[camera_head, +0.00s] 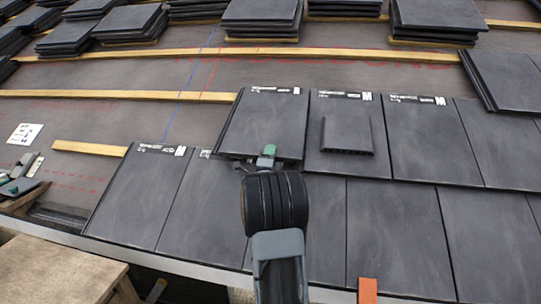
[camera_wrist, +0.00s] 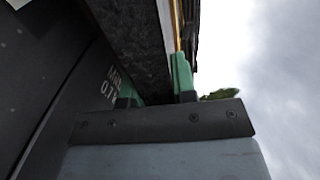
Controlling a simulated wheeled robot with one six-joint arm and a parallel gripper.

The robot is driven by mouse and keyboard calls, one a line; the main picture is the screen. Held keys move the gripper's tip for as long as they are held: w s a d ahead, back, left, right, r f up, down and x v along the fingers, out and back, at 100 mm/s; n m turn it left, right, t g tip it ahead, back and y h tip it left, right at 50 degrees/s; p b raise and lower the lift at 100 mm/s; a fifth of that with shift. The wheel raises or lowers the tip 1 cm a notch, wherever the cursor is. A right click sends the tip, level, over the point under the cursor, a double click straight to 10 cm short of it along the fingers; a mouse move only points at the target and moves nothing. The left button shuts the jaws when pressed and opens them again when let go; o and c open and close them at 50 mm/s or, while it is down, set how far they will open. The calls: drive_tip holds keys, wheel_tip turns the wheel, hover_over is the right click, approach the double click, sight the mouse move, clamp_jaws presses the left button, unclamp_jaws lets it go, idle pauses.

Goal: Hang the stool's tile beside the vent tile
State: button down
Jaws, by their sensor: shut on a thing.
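A dark grey tile (camera_head: 262,125) is held by its lower edge in my gripper (camera_head: 268,154). It lies just left of the vent tile (camera_head: 347,135), which has a raised dark box on its face. The held tile's top edge is close to the upper batten, and its lower part overlaps the course below. I cannot tell whether it rests on the batten or hovers slightly. In the wrist view, the green fingertips (camera_wrist: 156,88) close on the tile's thick dark edge (camera_wrist: 140,40). The wooden stool (camera_head: 55,268) at the lower left has a bare top.
Hung tiles (camera_head: 430,140) continue right of the vent tile. A lower course (camera_head: 145,200) runs below. Bare battens (camera_head: 120,96) and membrane lie to the left. Tile stacks (camera_head: 262,18) stand along the top. An orange piece (camera_head: 367,290) is at the bottom edge.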

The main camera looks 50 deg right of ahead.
drive_tip(key=shift+s+a, duration=0.1)
drive_tip(key=shift+a, duration=0.05)
idle(0.5)
drive_tip(key=c, duration=0.8)
unclamp_jaws()
drive_tip(key=shift+c, duration=0.2)
drive_tip(key=shift+f+b, duration=0.25)
drive_tip(key=shift+b, duration=0.1)
drive_tip(key=shift+b+v, duration=0.9)
drive_tip(key=shift+v, duration=0.25)
drive_tip(key=shift+s+a, duration=0.15)
drive_tip(key=shift+a, duration=0.2)
drive_tip(key=shift+v, duration=2.15)
drive_tip(key=shift+r, duration=0.1)
drive_tip(key=shift+s+a+r+p, duration=0.25)
drive_tip(key=shift+a+r, duration=0.1)
drive_tip(key=shift+r, duration=0.35)
drive_tip(key=shift+s+a+r+p, duration=0.2)
drive_tip(key=shift+a+r+p, duration=0.15)
drive_tip(key=shift+r, duration=0.35)
drive_tip(key=shift+s+a+r+p, duration=0.25)
drive_tip(key=shift+a+r, duration=0.15)
drive_tip(key=shift+r, duration=0.3)
